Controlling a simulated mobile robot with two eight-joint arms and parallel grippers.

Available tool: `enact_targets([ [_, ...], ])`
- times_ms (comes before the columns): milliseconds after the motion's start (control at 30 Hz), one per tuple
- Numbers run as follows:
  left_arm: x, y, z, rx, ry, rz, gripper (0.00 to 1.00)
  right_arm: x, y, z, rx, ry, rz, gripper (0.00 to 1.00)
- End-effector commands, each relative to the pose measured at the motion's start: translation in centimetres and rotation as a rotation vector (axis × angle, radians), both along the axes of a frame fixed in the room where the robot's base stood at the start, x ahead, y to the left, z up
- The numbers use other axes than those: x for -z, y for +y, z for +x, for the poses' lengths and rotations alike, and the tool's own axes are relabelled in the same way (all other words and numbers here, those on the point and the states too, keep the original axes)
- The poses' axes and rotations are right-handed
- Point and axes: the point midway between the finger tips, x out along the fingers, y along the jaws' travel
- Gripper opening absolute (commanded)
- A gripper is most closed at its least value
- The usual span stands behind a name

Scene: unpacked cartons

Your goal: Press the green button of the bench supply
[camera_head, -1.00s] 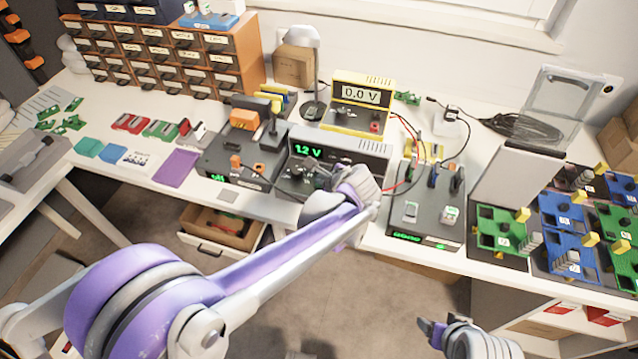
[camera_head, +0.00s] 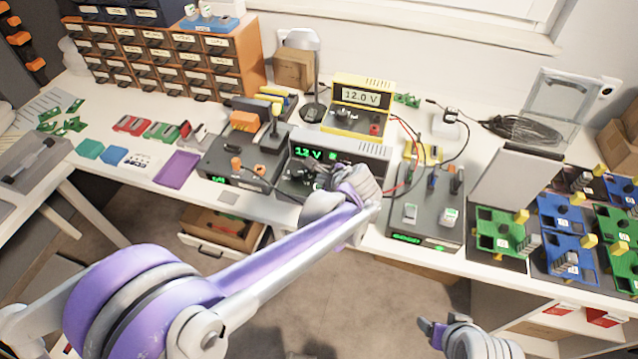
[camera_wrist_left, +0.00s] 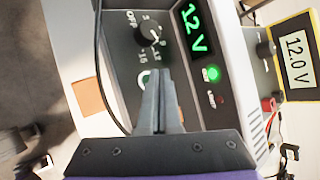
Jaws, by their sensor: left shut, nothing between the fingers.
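The grey bench supply (camera_head: 372,152) stands on the bench, with its green display reading about 12 V. In the left wrist view its front panel (camera_wrist_left: 222,108) shows a lit green button (camera_wrist_left: 211,74) beside the display, a small red light below it, and a black dial (camera_wrist_left: 148,32). My left gripper (camera_wrist_left: 157,76) is shut and empty, its fingertips over the panel near a pale round part, apart from the green button in the picture. Whether the tips touch the panel I cannot tell. My wrist hides part of the supply in the head view. My right gripper (camera_head: 432,331) is low at the front.
A yellow meter (camera_head: 358,105) behind the supply reads 12.0 V. Dark boxes with plugs and leads (camera_head: 428,205) stand on its right, and another dark unit (camera_head: 238,158) on its left. Green and blue boards lie at far right. A drawer (camera_head: 222,228) is open below.

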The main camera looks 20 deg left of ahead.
Motion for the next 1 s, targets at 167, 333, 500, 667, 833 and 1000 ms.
enact_targets([
  [167,0.1,0.0,0.0,0.000,0.000,0.000,0.00,0.0,0.0,0.0,0.000,0.000,0.000,0.71],
  [333,-0.5,0.0,0.0,0.000,0.000,0.000,0.00,-0.4,0.0,0.0,0.000,-0.001,0.000,0.71],
  [500,-2.2,0.0,0.0,0.001,-0.001,0.000,0.00,-1.6,0.0,0.1,0.000,-0.005,0.000,0.71],
  [667,-3.8,0.0,0.0,0.001,-0.001,0.000,0.00,-2.9,0.0,0.3,0.000,-0.009,0.000,0.71],
  [833,-5.5,0.0,0.0,0.001,-0.001,0.000,0.00,-4.1,0.0,0.4,0.000,-0.013,0.000,0.71],
  [1000,-6.1,0.0,0.0,0.000,0.000,0.000,0.00,-4.5,0.0,0.5,0.000,-0.014,0.000,0.71],
])
